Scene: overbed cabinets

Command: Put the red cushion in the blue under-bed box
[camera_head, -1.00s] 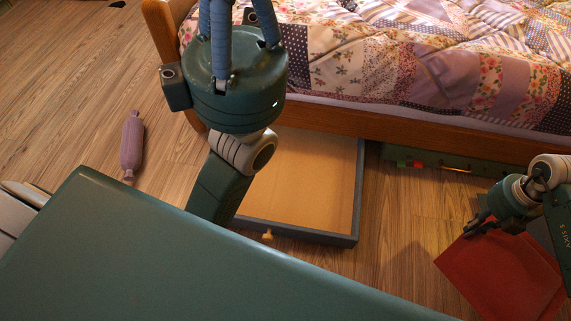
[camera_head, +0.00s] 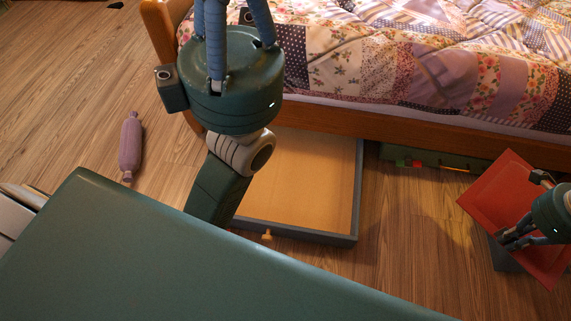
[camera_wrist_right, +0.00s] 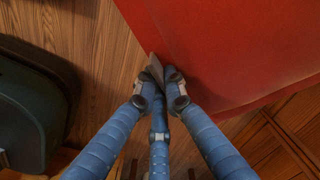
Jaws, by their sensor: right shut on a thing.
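The red cushion (camera_head: 490,190) is at the right of the head view, tilted, clear of the box. My right gripper (camera_head: 508,240) is shut on its edge. In the right wrist view the cushion (camera_wrist_right: 235,45) fills the upper right, with the gripper fingers (camera_wrist_right: 162,85) closed at its left edge. The blue-grey under-bed box (camera_head: 357,190) stands pulled out from under the bed; its tan bottom looks empty where visible. My left arm hides its left part. My left gripper (camera_head: 230,85) is above the box, fingers upward; its fingertips are out of frame.
The wooden bed (camera_head: 400,130) with a patchwork quilt (camera_head: 390,60) is behind. A green container (camera_head: 435,160) sits under it, right of the box. A dark grey object (camera_head: 505,258) is partly behind the cushion.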

